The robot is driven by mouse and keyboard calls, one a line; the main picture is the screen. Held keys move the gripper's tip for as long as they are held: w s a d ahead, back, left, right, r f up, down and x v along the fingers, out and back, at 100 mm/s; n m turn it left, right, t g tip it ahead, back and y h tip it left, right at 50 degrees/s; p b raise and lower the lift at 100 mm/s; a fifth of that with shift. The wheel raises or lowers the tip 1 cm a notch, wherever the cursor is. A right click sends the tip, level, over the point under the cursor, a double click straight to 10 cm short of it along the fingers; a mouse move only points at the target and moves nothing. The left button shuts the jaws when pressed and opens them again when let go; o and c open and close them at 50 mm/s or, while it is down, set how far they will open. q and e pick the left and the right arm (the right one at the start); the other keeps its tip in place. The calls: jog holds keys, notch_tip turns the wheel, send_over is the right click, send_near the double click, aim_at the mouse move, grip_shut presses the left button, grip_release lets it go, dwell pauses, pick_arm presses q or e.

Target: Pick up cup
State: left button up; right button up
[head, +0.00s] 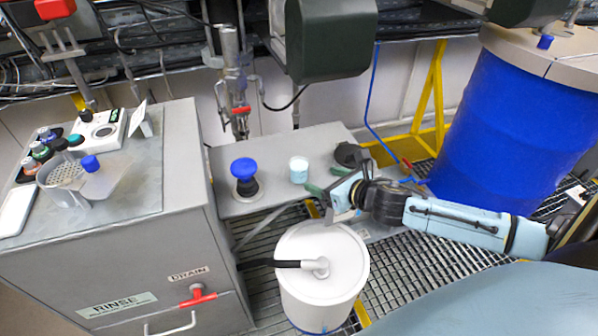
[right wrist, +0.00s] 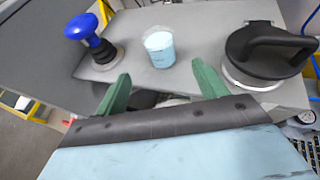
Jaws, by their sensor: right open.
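The cup (head: 299,169) is small, with light blue contents or a light blue body, and stands upright on a grey bench (head: 320,141) in the head view. In the right wrist view the cup (right wrist: 159,47) stands ahead of my right gripper, roughly between the lines of its fingers and apart from them. My right gripper (head: 327,192) has green fingers and is just in front of and to the right of the cup. In the right wrist view its fingers (right wrist: 160,88) are spread with nothing between them. My left gripper is not in view.
A blue-knobbed plunger (head: 245,177) stands left of the cup. A black-handled lid (right wrist: 266,50) is to its right. A white bucket (head: 322,262) with a hose stands in front. A blue drum (head: 517,130) stands right, a grey cabinet (head: 120,255) left.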

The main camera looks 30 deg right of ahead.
aim_at(305, 172)
jog(key=x, duration=0.7)
jog(key=shift+w+b, duration=0.15)
jog(key=shift+b, duration=0.2)
jog(key=shift+b+x, duration=0.4)
jog(key=shift+x, duration=2.6)
jog(key=shift+f, duration=0.15)
jog(key=c, duration=1.1)
